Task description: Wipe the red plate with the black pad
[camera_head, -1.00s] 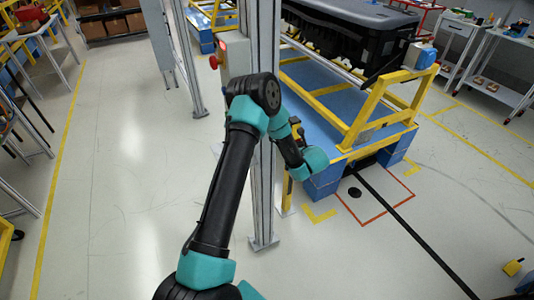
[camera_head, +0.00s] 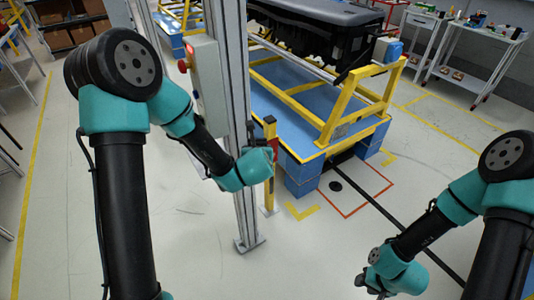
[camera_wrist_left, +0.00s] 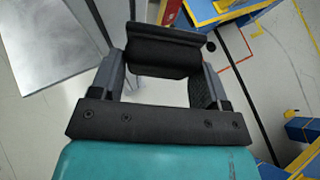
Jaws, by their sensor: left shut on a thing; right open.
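My left gripper (camera_wrist_left: 163,68) is shut on the black pad (camera_wrist_left: 165,48), which spans between its fingers in the left wrist view. In the head view my left wrist is beside the grey metal column, and its fingers and the pad are mostly hidden. A small red piece (camera_wrist_left: 171,11) shows just beyond the pad in the left wrist view; I cannot tell whether it is the red plate. The pad appears apart from it. My right gripper (camera_head: 372,287) is open and empty, low over the floor at the lower right.
The grey column (camera_head: 245,200) carries a control box (camera_head: 206,85) with a red button. A yellow post (camera_head: 269,188) stands beside it. Behind is a yellow and blue stand (camera_head: 305,105) bearing a black dashboard module (camera_head: 325,35). Open floor lies in front.

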